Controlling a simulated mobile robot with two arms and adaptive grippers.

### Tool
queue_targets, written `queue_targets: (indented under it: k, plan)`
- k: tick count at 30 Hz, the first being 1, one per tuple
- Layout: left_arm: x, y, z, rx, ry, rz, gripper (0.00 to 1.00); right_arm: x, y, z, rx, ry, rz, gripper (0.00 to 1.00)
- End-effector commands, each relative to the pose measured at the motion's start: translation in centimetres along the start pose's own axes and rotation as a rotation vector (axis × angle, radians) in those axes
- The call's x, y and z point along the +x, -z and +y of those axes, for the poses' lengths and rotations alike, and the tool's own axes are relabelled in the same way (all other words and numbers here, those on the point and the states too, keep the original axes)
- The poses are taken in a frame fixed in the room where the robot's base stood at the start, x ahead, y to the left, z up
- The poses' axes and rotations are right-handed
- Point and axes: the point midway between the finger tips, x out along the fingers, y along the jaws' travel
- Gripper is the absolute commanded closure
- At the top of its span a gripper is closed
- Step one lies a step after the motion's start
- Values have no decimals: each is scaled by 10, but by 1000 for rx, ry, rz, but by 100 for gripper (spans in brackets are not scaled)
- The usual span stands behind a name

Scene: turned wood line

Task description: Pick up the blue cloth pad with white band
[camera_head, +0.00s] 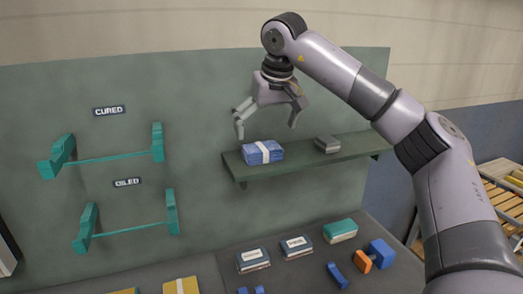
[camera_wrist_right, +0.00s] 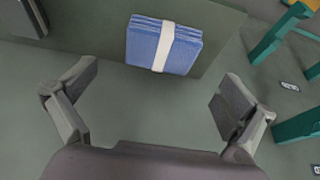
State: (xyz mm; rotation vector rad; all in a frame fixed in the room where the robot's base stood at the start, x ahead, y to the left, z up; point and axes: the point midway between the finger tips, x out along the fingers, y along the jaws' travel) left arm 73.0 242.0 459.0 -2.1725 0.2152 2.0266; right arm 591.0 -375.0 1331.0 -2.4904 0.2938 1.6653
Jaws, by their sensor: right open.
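The blue cloth pad with a white band (camera_head: 263,153) lies on the green wall shelf (camera_head: 300,158), near its left end. In the right wrist view the pad (camera_wrist_right: 164,45) shows at the top middle, beyond the fingertips and between their lines. My right gripper (camera_head: 266,126) is open and empty, above the pad and apart from it. Its two fingers show spread in the right wrist view (camera_wrist_right: 160,88). My left gripper is not in view.
A grey block (camera_head: 327,144) sits on the shelf right of the pad. Teal brackets (camera_head: 110,157) stick out from the panel at left, under a CURED label (camera_head: 109,111). Below, the bench holds dark packs (camera_head: 253,260), a teal pad (camera_head: 340,230) and blue and orange blocks (camera_head: 381,252).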

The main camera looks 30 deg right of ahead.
Motion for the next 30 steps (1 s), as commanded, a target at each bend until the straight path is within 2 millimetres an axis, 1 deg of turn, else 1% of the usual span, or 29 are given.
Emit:
queue_targets:
  k: [3, 6, 9, 13, 15, 18, 21, 26, 30]
  plan:
    - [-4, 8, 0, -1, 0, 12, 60, 12, 0, 0, 0, -1, -1, 0]
    - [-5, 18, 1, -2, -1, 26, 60, 17, 0, 0, 1, -1, 0, 0]
    - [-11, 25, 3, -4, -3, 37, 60, 25, 0, 0, 0, -3, -3, 0]
    - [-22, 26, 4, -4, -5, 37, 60, 44, 0, -1, 0, -3, -4, 0]
    - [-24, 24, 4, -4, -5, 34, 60, 55, -1, -1, 1, -2, -3, 0]
    - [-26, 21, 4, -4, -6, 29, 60, 65, -1, -1, 1, -1, -1, 0]
    - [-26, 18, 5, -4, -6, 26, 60, 68, -1, -1, 1, 0, 1, 0]
    - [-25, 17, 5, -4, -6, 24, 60, 68, -1, -1, 1, 0, 1, 0]
    - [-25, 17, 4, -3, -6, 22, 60, 68, -1, -1, 1, 0, 1, 9]
